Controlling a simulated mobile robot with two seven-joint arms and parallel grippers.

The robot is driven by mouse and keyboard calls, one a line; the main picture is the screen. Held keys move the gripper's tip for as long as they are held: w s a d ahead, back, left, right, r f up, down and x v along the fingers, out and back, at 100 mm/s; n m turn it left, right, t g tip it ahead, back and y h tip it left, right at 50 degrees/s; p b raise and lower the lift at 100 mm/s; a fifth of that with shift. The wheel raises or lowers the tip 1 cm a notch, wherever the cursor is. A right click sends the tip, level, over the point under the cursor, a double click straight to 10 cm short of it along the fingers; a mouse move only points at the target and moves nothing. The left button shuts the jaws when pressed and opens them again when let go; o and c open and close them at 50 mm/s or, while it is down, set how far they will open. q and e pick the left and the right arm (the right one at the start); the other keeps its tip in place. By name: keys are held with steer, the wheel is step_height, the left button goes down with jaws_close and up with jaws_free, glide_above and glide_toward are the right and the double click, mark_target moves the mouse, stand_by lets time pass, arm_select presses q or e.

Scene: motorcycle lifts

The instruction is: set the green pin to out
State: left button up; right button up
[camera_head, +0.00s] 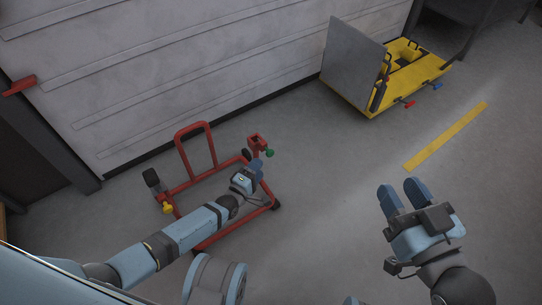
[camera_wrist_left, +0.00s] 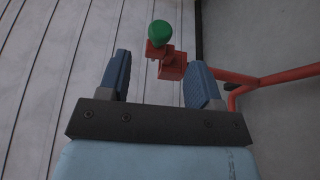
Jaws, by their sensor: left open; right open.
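The green pin (camera_head: 270,153) is a small green knob on the red bracket (camera_head: 256,143) of the red motorcycle stand (camera_head: 197,145). In the left wrist view the green pin (camera_wrist_left: 160,32) shows as a rounded knob beyond and roughly between my left fingers, apart from them. My left gripper (camera_head: 256,168) is open beside the bracket; in the left wrist view its blue fingers (camera_wrist_left: 160,80) are spread with nothing between their tips. My right gripper (camera_head: 403,193) is open and empty over the floor at the right. The pin's shaft is hidden.
A yellow lift (camera_head: 405,80) with a grey upright plate (camera_head: 350,62) stands at the back right, with red (camera_head: 409,104) and blue (camera_head: 437,86) knobs. A yellow knob (camera_head: 168,208) sits on the stand's left. A panelled wall (camera_head: 200,50) is behind. The middle floor is clear.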

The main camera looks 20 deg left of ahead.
mark_target(269, 157)
arm_select(q)
steer(key=b+x, duration=0.2)
steer(key=x, duration=0.5)
steer(key=shift+w+d+f+b, duration=0.1)
steer(key=shift+w+f+b, duration=0.05)
steer(key=shift+w+b, duration=0.2)
steer(key=shift+w+d, duration=0.1)
steer(key=shift+w, duration=0.25)
arm_select(e)
steer(key=shift+w+d+r+n+t+y, duration=0.2)
steer(key=shift+w+d+n+t, duration=0.15)
steer(key=shift+n, duration=0.25)
steer(key=shift+w+d+r+n+t+y, duration=0.1)
steer(key=shift+w+d+n+t+y, duration=0.2)
steer(key=shift+n, duration=0.3)
steer(key=shift+a, duration=0.1)
arm_select(q)
jaws_close()
